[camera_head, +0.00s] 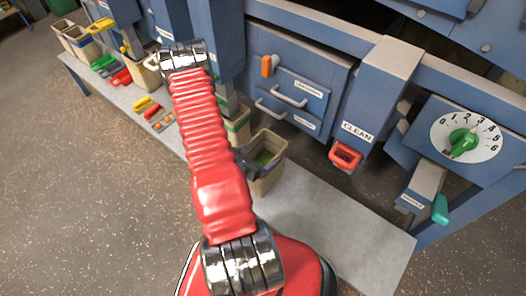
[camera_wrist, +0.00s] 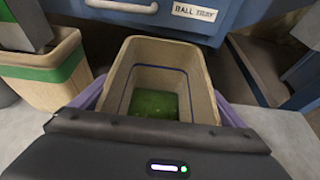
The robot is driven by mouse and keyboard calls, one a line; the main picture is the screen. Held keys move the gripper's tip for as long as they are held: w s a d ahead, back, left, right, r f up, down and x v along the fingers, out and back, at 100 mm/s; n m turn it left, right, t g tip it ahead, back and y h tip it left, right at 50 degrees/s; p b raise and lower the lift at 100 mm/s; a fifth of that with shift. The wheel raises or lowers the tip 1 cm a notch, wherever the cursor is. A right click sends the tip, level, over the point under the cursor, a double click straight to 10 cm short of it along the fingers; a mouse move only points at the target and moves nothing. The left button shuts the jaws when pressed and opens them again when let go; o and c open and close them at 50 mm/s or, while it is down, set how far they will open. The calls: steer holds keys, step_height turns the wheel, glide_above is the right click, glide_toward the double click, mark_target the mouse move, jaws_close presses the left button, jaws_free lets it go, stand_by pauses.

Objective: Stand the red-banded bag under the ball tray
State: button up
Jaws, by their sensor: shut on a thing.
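My gripper (camera_wrist: 155,132) is shut on an open-topped beige bag (camera_wrist: 204,85), apparently at its near wall. The bag looks upright. A thin dark blue line runs round its inside and green material lies at its bottom. Purple shows at its outer sides; I see no red band on it. In the head view the bag (camera_head: 277,148) is beside my red arm, in front of the drawers. The ball tray (camera_wrist: 150,22), with its label and handle, is just beyond the bag in the wrist view. I cannot pick out a red-banded bag in either view.
A green-banded bag (camera_wrist: 50,68) stands left of the held bag. More bags (camera_head: 75,38) stand at the far left. Small coloured items (camera_head: 148,104) lie on the grey shelf (camera_head: 345,228). The shelf is clear to the right, below the CLEAN chute (camera_head: 358,130) and dial.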

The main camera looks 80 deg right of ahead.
steer(key=shift+r, duration=0.1)
steer(key=shift+f, duration=2.05)
steer(key=o, duration=1.8)
steer(key=shift+f, duration=0.15)
steer(key=shift+c, duration=0.2)
steer(key=v, duration=1.2)
steer(key=shift+r, duration=0.2)
